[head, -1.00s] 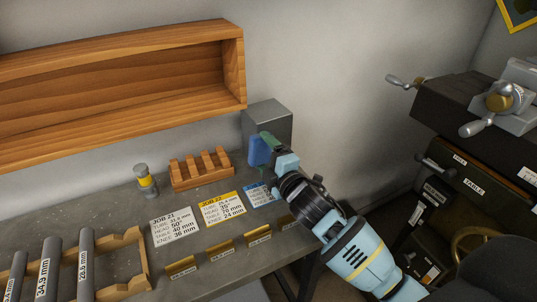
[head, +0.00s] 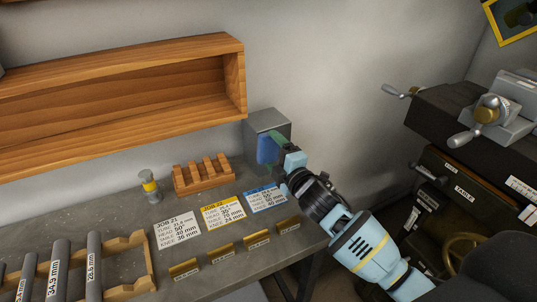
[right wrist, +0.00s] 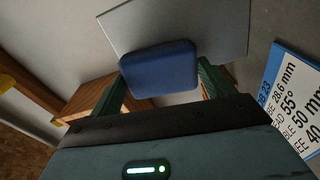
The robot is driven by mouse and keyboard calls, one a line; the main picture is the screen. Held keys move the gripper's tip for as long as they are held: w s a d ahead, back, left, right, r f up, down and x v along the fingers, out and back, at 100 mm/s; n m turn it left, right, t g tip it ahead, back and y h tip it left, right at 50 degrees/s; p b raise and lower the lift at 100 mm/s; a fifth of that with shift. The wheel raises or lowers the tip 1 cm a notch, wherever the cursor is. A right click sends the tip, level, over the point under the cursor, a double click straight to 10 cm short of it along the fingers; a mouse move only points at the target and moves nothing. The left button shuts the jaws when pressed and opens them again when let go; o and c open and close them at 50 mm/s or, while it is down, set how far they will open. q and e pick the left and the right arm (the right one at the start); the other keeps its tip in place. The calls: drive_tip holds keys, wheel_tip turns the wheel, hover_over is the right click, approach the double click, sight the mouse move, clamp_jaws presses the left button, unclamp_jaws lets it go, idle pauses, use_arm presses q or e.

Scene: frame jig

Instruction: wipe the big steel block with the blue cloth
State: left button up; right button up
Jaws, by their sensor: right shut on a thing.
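The big steel block (head: 267,121) is a grey box standing at the back right end of the bench, by the wall. My right gripper (head: 276,147) is shut on the blue cloth (head: 266,151), a folded pad, and holds it at the block's front face. In the right wrist view the cloth (right wrist: 160,68) sits between the green fingers (right wrist: 163,88), with the block's flat face (right wrist: 195,24) right behind it. Whether the cloth presses on the face or is just short of it, I cannot tell. My left gripper is not in view.
A wooden rack (head: 203,177), a small grey and yellow container (head: 149,186) and job cards (head: 222,209) lie left of the block. A wooden shelf (head: 120,95) hangs above. Tubes (head: 58,270) rest at the front left. A machine (head: 475,130) stands at the right.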

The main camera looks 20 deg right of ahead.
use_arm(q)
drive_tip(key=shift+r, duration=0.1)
use_arm(e)
drive_tip(key=shift+d, duration=0.45)
drive_tip(key=shift+d, duration=0.1)
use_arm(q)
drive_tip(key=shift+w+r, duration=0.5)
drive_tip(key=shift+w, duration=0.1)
use_arm(e)
drive_tip(key=d, duration=0.3)
drive_tip(key=shift+w+d, duration=0.15)
drive_tip(key=shift+w, duration=0.2)
drive_tip(key=shift+d, duration=0.1)
